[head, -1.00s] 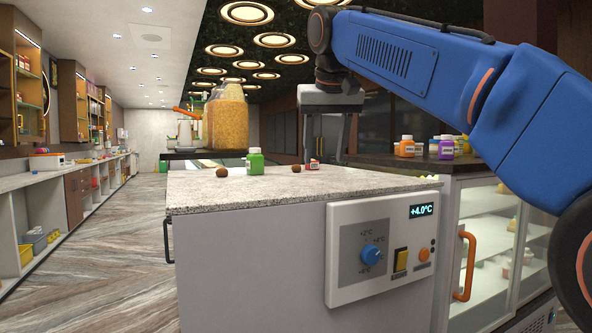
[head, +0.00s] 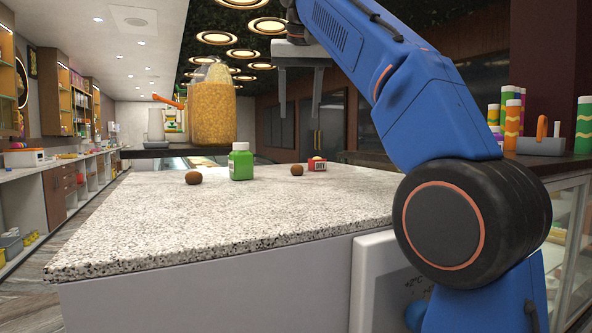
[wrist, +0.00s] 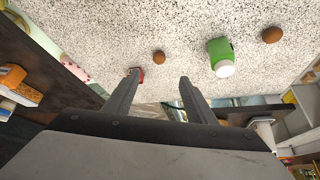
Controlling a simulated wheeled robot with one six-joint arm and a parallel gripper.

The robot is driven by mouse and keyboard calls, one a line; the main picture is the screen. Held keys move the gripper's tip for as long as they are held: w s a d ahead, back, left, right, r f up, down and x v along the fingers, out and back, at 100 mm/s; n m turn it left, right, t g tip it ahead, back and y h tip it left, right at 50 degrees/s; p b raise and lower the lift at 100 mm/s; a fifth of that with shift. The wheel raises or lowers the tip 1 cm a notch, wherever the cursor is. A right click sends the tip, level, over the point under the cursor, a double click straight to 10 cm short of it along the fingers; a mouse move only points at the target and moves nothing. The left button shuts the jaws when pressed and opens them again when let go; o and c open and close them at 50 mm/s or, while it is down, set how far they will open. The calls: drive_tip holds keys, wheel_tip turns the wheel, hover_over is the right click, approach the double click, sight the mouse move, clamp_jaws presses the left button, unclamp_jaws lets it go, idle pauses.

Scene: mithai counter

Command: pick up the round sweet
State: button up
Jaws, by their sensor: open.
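Two round brown sweets lie on the speckled stone counter (head: 240,220). The left sweet (head: 193,178) is left of a green bottle (head: 241,162); the other sweet (head: 297,170) is right of the bottle, beside a small red box (head: 317,165). My gripper (head: 299,108) is open and empty, pointing down above the right part of the counter. In the wrist view, one sweet (wrist: 159,57) lies beyond the open fingers (wrist: 155,82), the other sweet (wrist: 272,35) at the upper right, and the green bottle (wrist: 222,55) between them. The red box (wrist: 136,73) shows near the left fingertip.
A large jar of yellow snacks (head: 212,112) stands on a dark shelf behind the counter. Striped canisters (head: 513,118) stand on the right-hand counter. The front of the stone counter is clear.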

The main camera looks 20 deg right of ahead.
hover_over(297, 170)
drive_tip(key=s, duration=0.2)
drive_tip(key=f, duration=1)
drive_tip(key=shift+a+f, duration=0.2)
drive_tip(key=shift+x, duration=2.6)
drive_tip(key=shift+w+d+r, duration=0.1)
drive_tip(key=shift+w, duration=0.1)
drive_tip(key=c, duration=1.1)
